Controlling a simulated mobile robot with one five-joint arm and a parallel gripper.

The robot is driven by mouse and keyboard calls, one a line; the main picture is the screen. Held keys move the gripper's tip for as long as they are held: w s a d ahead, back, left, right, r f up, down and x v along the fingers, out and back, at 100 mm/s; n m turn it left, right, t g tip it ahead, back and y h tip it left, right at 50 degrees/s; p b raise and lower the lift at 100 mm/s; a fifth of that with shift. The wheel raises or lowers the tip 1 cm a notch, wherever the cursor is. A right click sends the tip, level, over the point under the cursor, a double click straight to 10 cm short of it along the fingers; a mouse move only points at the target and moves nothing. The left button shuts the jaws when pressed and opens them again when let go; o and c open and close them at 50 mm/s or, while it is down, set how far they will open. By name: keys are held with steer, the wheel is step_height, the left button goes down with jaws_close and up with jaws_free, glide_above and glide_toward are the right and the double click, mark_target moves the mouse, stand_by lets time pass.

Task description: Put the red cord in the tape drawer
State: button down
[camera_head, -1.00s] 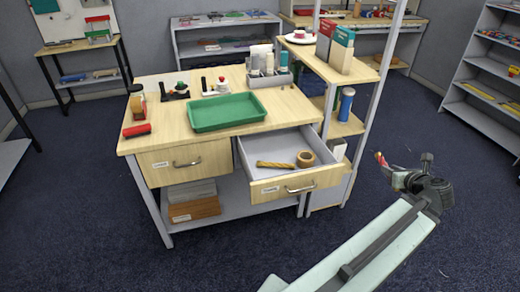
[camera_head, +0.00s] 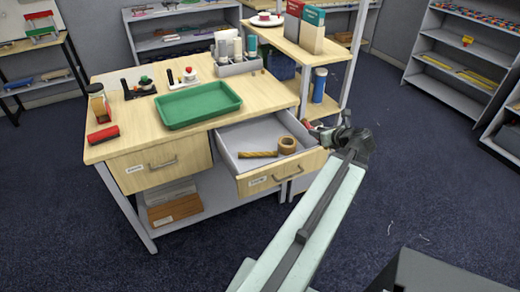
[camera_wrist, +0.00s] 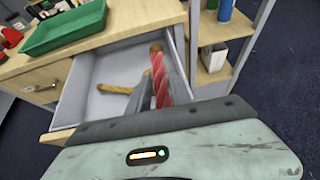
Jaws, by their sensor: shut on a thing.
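My gripper (camera_head: 318,132) is shut on the red cord, to the right of the open drawer in the head view. The red cord (camera_wrist: 158,80) is a twisted rod, seen lengthwise between the dark fingers in the wrist view; only a small red bit shows in the head view. The tape drawer (camera_head: 295,168) is the right one, pulled open, with a pale wooden front and grey inside. In it lie a brown tape roll (camera_head: 287,144) and a tan twisted cord (camera_head: 258,154). The wrist view shows the tan cord (camera_wrist: 115,89), with the roll mostly hidden.
The left drawer (camera_head: 190,160) is shut. A green tray (camera_head: 198,105) lies on the desk above the drawers, and a red roll (camera_head: 103,134) lies at its left. A shelf unit with a blue bottle (camera_head: 319,86) stands close behind my gripper.

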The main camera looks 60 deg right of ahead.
steer(key=w+a+f+n+t+y+b, duration=0.1)
steer(key=w+a+n, duration=0.1)
steer(key=w, duration=0.7)
steer(key=w+a+f+n+t+y+b, duration=0.1)
steer(key=w+a+f+y, duration=0.1)
steer(key=w, duration=0.7)
steer(key=n+y+b, duration=0.1)
steer(key=n+y, duration=0.1)
glide_above(241, 155)
step_height(241, 155, down, 11)
steer(key=b, duration=1)
steer(key=shift+f+b, duration=0.2)
steer(key=shift+b, duration=0.2)
steer(key=c, duration=1.2)
jaws_free()
steer(key=shift+o, duration=0.2)
steer(key=shift+r, duration=0.1)
